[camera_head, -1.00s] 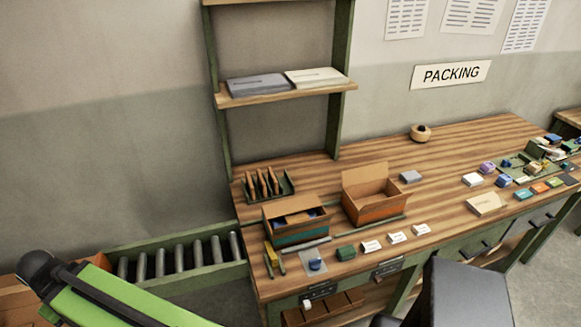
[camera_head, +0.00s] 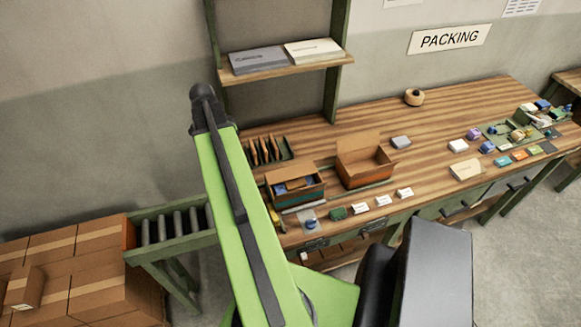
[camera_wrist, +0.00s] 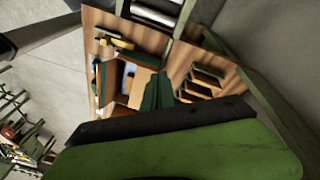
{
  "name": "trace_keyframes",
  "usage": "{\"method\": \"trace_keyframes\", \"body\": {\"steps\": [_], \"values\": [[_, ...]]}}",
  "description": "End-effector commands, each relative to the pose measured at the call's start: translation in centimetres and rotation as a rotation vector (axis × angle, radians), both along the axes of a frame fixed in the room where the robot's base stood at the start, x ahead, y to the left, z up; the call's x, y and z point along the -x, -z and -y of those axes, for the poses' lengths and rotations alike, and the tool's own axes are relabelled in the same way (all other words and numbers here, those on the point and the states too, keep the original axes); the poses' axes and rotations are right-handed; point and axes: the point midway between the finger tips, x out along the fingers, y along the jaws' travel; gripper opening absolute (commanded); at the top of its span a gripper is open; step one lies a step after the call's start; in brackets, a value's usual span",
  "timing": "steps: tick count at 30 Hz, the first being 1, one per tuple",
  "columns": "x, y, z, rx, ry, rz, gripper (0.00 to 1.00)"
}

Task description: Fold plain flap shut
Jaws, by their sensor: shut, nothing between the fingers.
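The teal-striped carton (camera_head: 297,196) stands on the bench with blue and tan contents inside; a brown flap (camera_head: 292,172) stands up at its back. It also shows in the wrist view, with a cardboard flap (camera_wrist: 113,78) at its side. The orange-striped carton (camera_head: 366,174) stands to its right, open, its back flap (camera_head: 358,144) raised. I cannot tell which flap is the plain one. My gripper (camera_wrist: 158,90) shows in the wrist view as dark green fingers, shut and empty, over the teal-striped carton's side nearer the rack. In the head view my arm hides the gripper.
A rack of brown envelopes (camera_head: 268,150) stands behind the teal-striped carton. A roller conveyor (camera_head: 170,227) and stacked boxes (camera_head: 60,270) are at left. The bench's back middle is mostly clear.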

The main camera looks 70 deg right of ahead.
Motion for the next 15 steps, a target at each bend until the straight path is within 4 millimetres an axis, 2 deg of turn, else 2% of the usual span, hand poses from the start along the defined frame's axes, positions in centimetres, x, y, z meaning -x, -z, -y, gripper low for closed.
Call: {"method": "trace_keyframes", "body": {"steps": [1,3,6,9,15], "values": [[3.6,-0.1,3.2,0.021,0.148,-0.009,0.0],[7.8,-0.3,6.0,0.051,0.325,-0.02,0.0],[11.9,-0.4,8.3,0.082,0.491,-0.031,0.0],[13.8,-0.5,9.2,0.098,0.568,-0.037,0.0],[14.1,-0.2,9.3,0.1,0.579,-0.037,0.0]]}}
